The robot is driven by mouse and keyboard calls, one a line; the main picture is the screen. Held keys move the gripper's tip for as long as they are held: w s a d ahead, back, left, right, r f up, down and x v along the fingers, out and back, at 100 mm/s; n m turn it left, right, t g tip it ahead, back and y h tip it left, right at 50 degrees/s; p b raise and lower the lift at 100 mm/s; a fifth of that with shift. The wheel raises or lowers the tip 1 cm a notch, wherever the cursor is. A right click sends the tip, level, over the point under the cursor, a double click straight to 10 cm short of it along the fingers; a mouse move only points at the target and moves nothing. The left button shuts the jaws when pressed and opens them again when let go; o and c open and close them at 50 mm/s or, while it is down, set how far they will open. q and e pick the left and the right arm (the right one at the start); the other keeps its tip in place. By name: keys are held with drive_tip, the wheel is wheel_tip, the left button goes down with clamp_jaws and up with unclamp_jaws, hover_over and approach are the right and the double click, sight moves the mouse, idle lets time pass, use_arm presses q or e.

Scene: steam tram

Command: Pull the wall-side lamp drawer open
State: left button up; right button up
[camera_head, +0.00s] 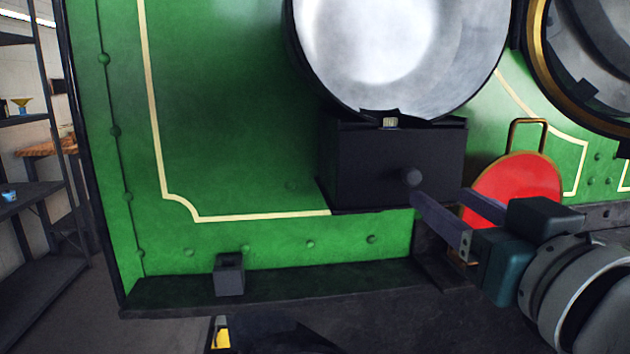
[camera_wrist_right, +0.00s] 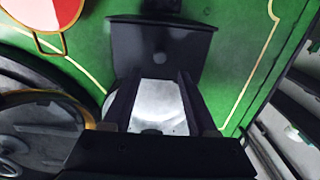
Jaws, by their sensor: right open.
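A dark box-shaped lamp drawer housing (camera_head: 365,160) sits under a big round silver lamp (camera_head: 395,45) on the green front. A round knob (camera_head: 412,177) stands out from its front face. The box also shows in the right wrist view (camera_wrist_right: 190,45), upside down, with the knob (camera_wrist_right: 159,58) in its middle. No gap shows at the box front. My right gripper (camera_head: 440,197) is open and empty, just in front of the box and slightly below and right of the knob. In the wrist view its fingers (camera_wrist_right: 157,82) point toward the box, apart from the knob. My left gripper is out of view.
A red disc with a brass rim and handle (camera_head: 515,185) stands right of the box, close to my right gripper. A gold-rimmed round part (camera_head: 540,40) is at upper right. A dark ledge (camera_head: 300,280) with a small bracket (camera_head: 229,275) runs below. Shelves (camera_head: 35,190) stand far left.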

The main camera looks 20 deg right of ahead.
sight(415, 179)
drive_tip(key=p+x, duration=0.1)
drive_tip(key=x, duration=0.6)
clamp_jaws()
idle(0.4)
idle(0.9)
